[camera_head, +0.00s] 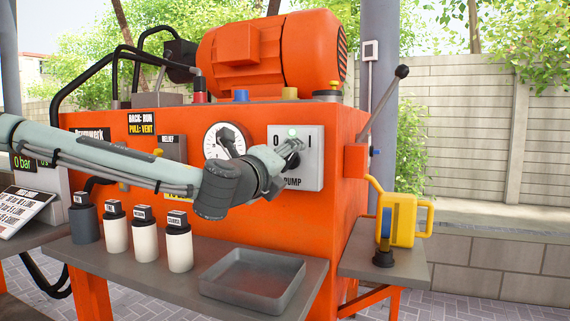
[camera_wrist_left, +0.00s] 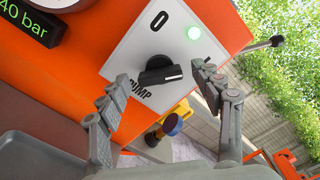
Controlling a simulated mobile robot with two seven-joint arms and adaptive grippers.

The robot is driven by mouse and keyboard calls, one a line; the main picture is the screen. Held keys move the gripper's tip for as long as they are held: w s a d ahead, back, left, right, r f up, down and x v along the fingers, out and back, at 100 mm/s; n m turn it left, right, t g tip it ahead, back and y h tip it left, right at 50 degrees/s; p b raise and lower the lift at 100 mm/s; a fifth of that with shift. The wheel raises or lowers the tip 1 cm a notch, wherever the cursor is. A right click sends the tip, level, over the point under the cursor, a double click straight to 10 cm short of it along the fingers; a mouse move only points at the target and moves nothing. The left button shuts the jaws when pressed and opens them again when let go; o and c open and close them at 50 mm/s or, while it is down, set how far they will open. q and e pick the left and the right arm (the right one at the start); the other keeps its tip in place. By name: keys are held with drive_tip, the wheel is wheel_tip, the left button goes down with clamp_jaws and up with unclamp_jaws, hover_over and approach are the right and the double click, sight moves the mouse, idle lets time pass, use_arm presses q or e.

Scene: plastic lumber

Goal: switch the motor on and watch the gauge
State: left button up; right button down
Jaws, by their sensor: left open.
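The pump switch panel (camera_head: 314,172) is a light grey plate marked 0 and I on the orange machine, its green lamp (camera_wrist_left: 194,32) lit. In the left wrist view the black knob (camera_wrist_left: 156,76) has its white mark turned toward the I side. My left gripper (camera_head: 292,150) is in front of the panel; in the wrist view its open fingers (camera_wrist_left: 158,88) stand either side of the knob, apart from it. The round gauge (camera_head: 213,138) is partly hidden by my arm, its reading unclear. A green readout (camera_wrist_left: 22,25) ends in "40 bar", cut by the picture edge.
The orange motor (camera_head: 270,52) sits on top of the machine. Labelled bottles (camera_head: 147,240) and a grey tray (camera_head: 252,280) stand on the front shelf. A yellow can (camera_head: 402,222) is on the right shelf. A lever (camera_head: 385,100) sticks up at the right.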

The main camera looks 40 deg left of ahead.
use_arm(q)
drive_tip(key=v, duration=0.7)
drive_tip(key=shift+s, duration=0.2)
idle(0.4)
